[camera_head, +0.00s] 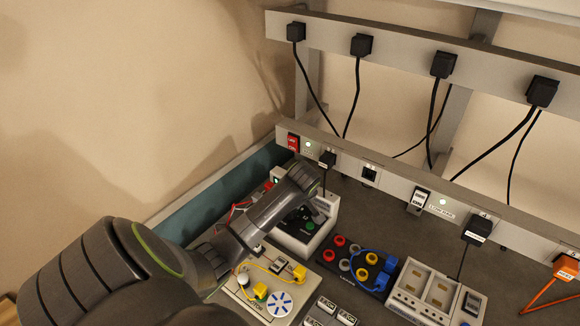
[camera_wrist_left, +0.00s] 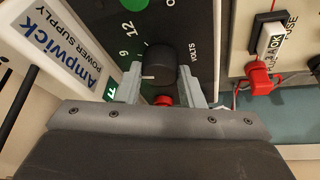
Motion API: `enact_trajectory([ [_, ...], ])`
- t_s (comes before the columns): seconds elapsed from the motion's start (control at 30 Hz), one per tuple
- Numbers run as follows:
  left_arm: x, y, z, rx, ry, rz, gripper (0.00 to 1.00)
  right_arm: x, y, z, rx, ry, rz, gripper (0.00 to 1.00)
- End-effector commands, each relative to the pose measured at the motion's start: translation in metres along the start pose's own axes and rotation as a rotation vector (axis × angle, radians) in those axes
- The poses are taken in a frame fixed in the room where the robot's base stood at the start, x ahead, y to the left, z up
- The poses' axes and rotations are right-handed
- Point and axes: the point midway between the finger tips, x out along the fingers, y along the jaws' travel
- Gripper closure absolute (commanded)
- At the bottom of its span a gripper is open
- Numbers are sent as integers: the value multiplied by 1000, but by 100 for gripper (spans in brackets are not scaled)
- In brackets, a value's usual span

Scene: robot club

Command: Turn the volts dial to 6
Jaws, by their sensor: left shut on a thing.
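The power supply (camera_head: 318,235) is a pale grey box with a dark panel, under my left gripper in the head view. The wrist view shows its "Ampwick" label and its volts dial (camera_wrist_left: 162,60), a black knob with a white pointer line. The line points left, below the printed 9 and toward the left finger. The 12 is also readable; the scale beyond the finger is hidden. My left gripper (camera_wrist_left: 160,82) is shut on the dial, one finger on each side. In the head view my left wrist hides the dial. My right gripper is not in view.
A red button (camera_wrist_left: 162,100) sits just below the dial, between the fingers. A fuse unit (camera_wrist_left: 268,45) with a red plug stands to the right. A board with red, grey and yellow sockets (camera_head: 352,262) lies beside the supply. Rails with plugs and black cables (camera_head: 440,62) run behind.

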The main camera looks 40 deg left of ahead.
Motion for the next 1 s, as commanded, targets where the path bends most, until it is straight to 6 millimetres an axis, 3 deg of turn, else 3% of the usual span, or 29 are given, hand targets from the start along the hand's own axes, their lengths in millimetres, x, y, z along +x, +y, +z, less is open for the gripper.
enact_trajectory([
  [0.03, -7, 2, -3, -41, 3, -16, 88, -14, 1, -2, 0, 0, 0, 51],
  [0.23, -4, 3, -2, -210, 15, -85, 88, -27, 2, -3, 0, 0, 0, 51],
  [0.6, -1, 4, -2, -445, 32, -180, 88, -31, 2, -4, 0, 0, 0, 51],
  [1.0, -1, 5, -2, -538, 38, -218, 88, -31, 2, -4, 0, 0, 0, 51],
])
